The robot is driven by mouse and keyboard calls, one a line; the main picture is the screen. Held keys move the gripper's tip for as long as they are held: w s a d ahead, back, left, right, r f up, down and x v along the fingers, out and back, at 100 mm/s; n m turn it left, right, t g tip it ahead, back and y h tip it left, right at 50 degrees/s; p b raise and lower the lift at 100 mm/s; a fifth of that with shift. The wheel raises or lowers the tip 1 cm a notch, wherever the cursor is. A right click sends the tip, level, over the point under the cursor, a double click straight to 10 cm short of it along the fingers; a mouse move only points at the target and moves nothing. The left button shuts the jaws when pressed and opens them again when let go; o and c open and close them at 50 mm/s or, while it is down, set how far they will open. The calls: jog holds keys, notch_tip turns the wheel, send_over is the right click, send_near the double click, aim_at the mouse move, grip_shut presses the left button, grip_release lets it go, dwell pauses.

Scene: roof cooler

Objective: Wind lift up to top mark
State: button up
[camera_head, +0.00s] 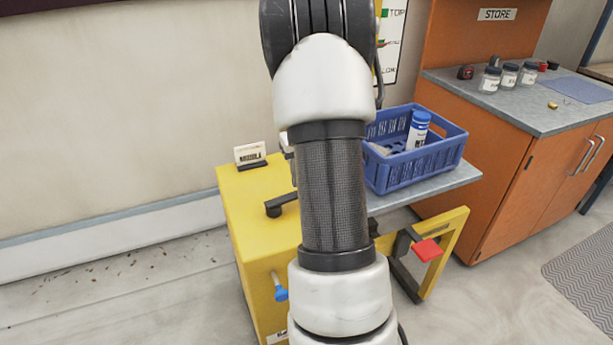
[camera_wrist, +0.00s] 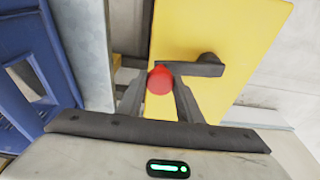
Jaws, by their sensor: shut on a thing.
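The yellow winch box (camera_head: 240,215) stands at the middle of the head view, partly behind my arm. A dark crank (camera_head: 280,204) lies across its top; its outer end is hidden by my arm. In the wrist view the crank (camera_wrist: 205,66) ends in a red knob (camera_wrist: 160,82). My gripper (camera_wrist: 162,84) is shut on this knob, one finger on each side. The grey lift platform (camera_head: 465,176) carries a blue crate (camera_head: 440,157) right of my arm. A mark board (camera_head: 395,25) behind reads TOP near its upper end, with a lower red mark and a lower label partly hidden.
A blue-tipped lever (camera_head: 280,292) sticks out of the box's front. A red pedal-like part (camera_head: 428,249) sits by the yellow frame. A white-blue bottle (camera_head: 418,130) stands in the crate. An orange cabinet (camera_head: 540,180) with jars stands at right.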

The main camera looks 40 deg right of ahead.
jog(key=shift+w+d+r, duration=0.2)
jog(key=shift+d, duration=0.1)
jog(key=shift+w+p, duration=0.35)
jog(key=shift+w, duration=0.75)
jog(key=shift+w+a+p, duration=0.2)
jog(key=shift+w+p, duration=0.2)
jog(key=shift+w, duration=0.5)
jog(key=shift+w+a+p, duration=0.2)
jog(key=shift+w+a, duration=0.05)
jog(key=shift+w, duration=0.25)
jog(key=shift+w+a+p, duration=0.15)
jog(key=shift+w+a, duration=0.05)
jog(key=shift+w, duration=0.35)
